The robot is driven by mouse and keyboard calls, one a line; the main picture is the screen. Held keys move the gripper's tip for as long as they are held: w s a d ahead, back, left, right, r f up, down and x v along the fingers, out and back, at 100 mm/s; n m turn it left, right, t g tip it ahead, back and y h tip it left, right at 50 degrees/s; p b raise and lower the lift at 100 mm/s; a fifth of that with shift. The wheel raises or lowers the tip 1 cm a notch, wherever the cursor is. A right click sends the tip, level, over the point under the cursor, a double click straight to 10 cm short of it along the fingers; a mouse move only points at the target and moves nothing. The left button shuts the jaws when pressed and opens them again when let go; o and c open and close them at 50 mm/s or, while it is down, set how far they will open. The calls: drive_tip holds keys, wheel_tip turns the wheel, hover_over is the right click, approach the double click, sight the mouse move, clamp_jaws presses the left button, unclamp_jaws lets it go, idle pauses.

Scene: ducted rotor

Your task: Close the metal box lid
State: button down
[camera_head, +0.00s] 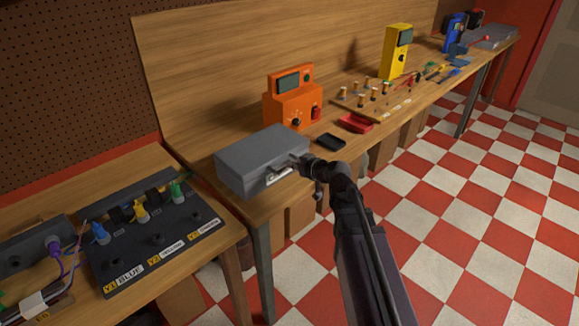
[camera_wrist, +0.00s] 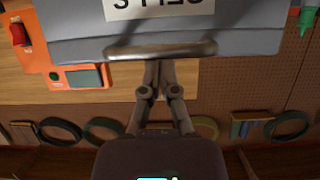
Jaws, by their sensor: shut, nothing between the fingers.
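The grey metal box (camera_head: 250,155) sits near the front edge of the wooden bench in the head view. Its lid looks flat on top, and I see no open gap from here. In the wrist view, the box (camera_wrist: 75,48) fills the top of the picture, with a metal handle (camera_wrist: 185,49) and a white label (camera_wrist: 150,8) on its face. My gripper (camera_head: 297,161) is at the front right of the box, by the handle. In the wrist view, my gripper (camera_wrist: 158,66) has its fingers together, with the tips just at or behind the handle. I cannot tell whether they touch it.
An orange meter (camera_head: 292,98) stands behind the box, with a black tray (camera_head: 331,142) and a red tray (camera_head: 356,123) to its right. A yellow device (camera_head: 396,52) stands farther along. A black panel with colored plugs (camera_head: 150,240) lies on the left bench. The checkered floor is clear at right.

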drive_tip(key=shift+s+d+f+g, duration=0.1)
drive_tip(key=shift+s+f+g, duration=0.2)
drive_tip(key=shift+s+f, duration=0.25)
drive_tip(key=shift+r, duration=0.2)
wheel_tip(320, 180, up, 4)
drive_tip(key=r+p, duration=0.1)
drive_tip(key=p, duration=0.4)
drive_tip(key=s+d+f+b, duration=0.5)
drive_tip(key=s+d, duration=0.1)
drive_tip(key=shift+f+b, duration=0.4)
idle(0.5)
